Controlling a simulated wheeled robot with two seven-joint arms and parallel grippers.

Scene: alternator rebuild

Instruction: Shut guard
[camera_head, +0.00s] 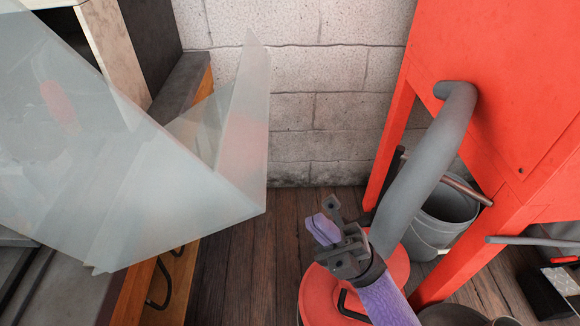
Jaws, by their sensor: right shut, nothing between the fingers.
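The guard (150,190) is a large clear, frosted panel that fills the left side. It stands tilted over the bench, with an angled side piece (244,125) rising to a point, and its lower right corner juts out past the bench edge. My right gripper (325,222) is shut and empty. It is to the right of the guard and clearly apart from it, seen above the red lid on the floor. My left gripper does not show. What lies behind the guard is blurred, including a red patch.
A wooden bench (160,290) with dark handles stands under the guard. A red cabinet (500,90) with a grey hose (430,165) fills the right. A grey bucket (440,220) and a red-lidded drum (312,290) stand on the wooden floor. Bare floor lies between bench and drum.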

